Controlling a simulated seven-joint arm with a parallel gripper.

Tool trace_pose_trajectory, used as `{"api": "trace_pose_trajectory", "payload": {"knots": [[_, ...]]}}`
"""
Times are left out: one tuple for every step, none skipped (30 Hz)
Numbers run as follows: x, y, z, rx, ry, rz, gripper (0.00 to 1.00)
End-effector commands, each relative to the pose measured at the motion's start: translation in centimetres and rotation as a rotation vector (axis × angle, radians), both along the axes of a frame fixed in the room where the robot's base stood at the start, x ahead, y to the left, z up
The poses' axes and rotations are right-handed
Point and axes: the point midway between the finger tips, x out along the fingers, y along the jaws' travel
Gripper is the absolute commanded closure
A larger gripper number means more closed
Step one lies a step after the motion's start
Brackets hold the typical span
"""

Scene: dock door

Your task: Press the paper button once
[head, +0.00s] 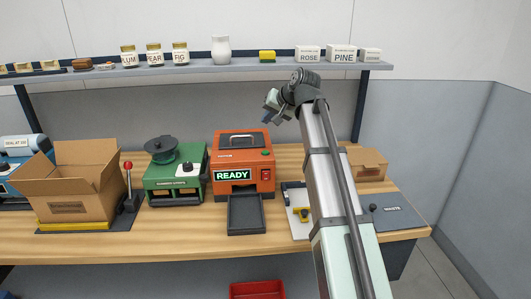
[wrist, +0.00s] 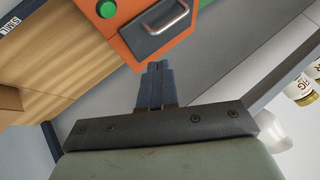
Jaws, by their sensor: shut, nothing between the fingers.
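The orange machine (head: 240,150) stands on the bench with a lit READY display (head: 232,175). A small round green button (head: 266,153) sits at the upper right of its front; in the wrist view the green button (wrist: 107,9) is at the top edge. I cannot read a label saying paper. A red switch (head: 266,174) is lower on the same front. My gripper (head: 267,119) is above and to the right of the machine, apart from it. In the wrist view my gripper (wrist: 158,66) is shut and empty, its fingertips pointing towards the machine's handle (wrist: 165,17).
A black tray (head: 246,213) juts from the machine's front. A green machine (head: 175,178) and an open carton (head: 75,185) stand left. A clipboard-like plate (head: 298,222) and a small box (head: 367,165) are right. A shelf (head: 215,67) with jars and boxes runs above.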

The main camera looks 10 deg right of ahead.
Motion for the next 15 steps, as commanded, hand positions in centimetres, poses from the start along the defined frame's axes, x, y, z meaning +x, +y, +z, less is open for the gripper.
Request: {"api": "trace_pose_trajectory", "payload": {"knots": [[0.0,0.0,0.0,0.000,0.000,0.000,1.00],[0.0,0.0,0.0,0.001,0.000,0.001,1.00],[0.0,0.0,0.0,0.001,0.000,0.001,1.00],[0.0,0.0,-0.1,0.001,0.000,0.001,1.00],[0.0,0.0,-0.1,0.001,0.000,0.000,1.00],[0.0,0.0,-0.3,0.001,0.000,0.000,1.00],[0.0,0.0,-0.4,0.001,0.000,0.000,1.00],[0.0,0.0,-0.6,0.001,0.001,0.000,1.00],[0.0,0.0,-0.9,0.001,0.001,0.000,1.00],[0.0,0.0,-1.1,0.001,0.001,0.000,1.00],[-0.1,0.0,-1.4,0.001,0.001,0.000,1.00],[-0.1,0.0,-1.8,0.002,0.001,-0.001,1.00],[-0.1,0.0,-2.1,0.002,0.001,-0.001,1.00],[-0.1,0.0,-2.5,0.002,0.001,-0.001,1.00],[-0.1,0.0,-3.0,0.002,0.001,0.000,1.00]]}}
